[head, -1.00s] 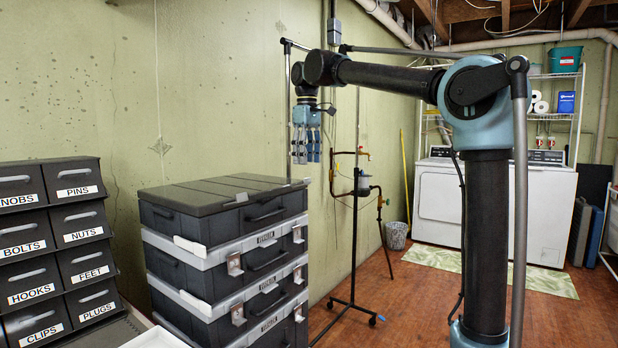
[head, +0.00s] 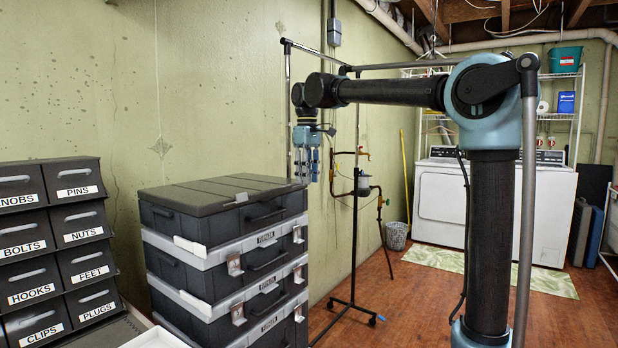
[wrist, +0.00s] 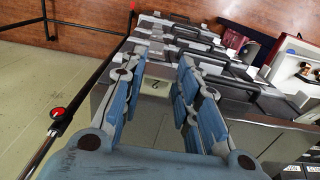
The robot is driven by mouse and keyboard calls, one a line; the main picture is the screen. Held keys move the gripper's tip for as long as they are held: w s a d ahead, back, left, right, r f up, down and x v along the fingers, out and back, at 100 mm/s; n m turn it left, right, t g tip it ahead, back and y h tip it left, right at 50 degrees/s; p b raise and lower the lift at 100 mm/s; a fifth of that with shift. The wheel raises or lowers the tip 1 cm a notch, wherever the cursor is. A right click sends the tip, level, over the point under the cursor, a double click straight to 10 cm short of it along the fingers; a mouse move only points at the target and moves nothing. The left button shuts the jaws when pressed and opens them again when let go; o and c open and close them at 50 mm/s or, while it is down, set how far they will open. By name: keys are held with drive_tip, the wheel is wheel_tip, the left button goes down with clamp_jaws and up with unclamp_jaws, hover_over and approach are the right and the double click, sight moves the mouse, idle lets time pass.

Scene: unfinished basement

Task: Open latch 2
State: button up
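A stack of dark grey cases (head: 222,213) with pale grey bands stands left of centre in the head view. Metal latches show on its front, such as one on the second case (head: 235,264). My gripper (head: 307,181) points down just above and beside the top case's right corner. In the wrist view my gripper (wrist: 155,72) has its two blue fingers apart. A grey plate marked "2" (wrist: 154,84) shows between them, beyond the fingertips' inner sides. I take it as latch 2; I cannot tell whether the fingers touch it.
Labelled drawers (head: 60,240) stand at the left. A dark metal rack frame (head: 353,230) stands behind the cases, near my gripper. White washing machines (head: 500,210) are at the back right. An open box of items (wrist: 295,65) shows at right in the wrist view.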

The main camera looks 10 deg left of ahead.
drive_tip(key=shift+c, duration=0.5)
drive_tip(key=shift+w+a+r+g+h, duration=0.15)
drive_tip(key=shift+a+r+g+h, duration=0.2)
drive_tip(key=shift+h, duration=0.45)
drive_tip(key=shift+c, duration=0.2)
clamp_jaws()
drive_tip(key=o, duration=1.1)
unclamp_jaws()
drive_tip(key=r, duration=0.4)
drive_tip(key=a+r, duration=0.1)
drive_tip(key=r, duration=0.2)
drive_tip(key=w+r, duration=0.1)
drive_tip(key=r, duration=0.3)
drive_tip(key=shift+a+r, duration=0.35)
drive_tip(key=shift+a, duration=0.05)
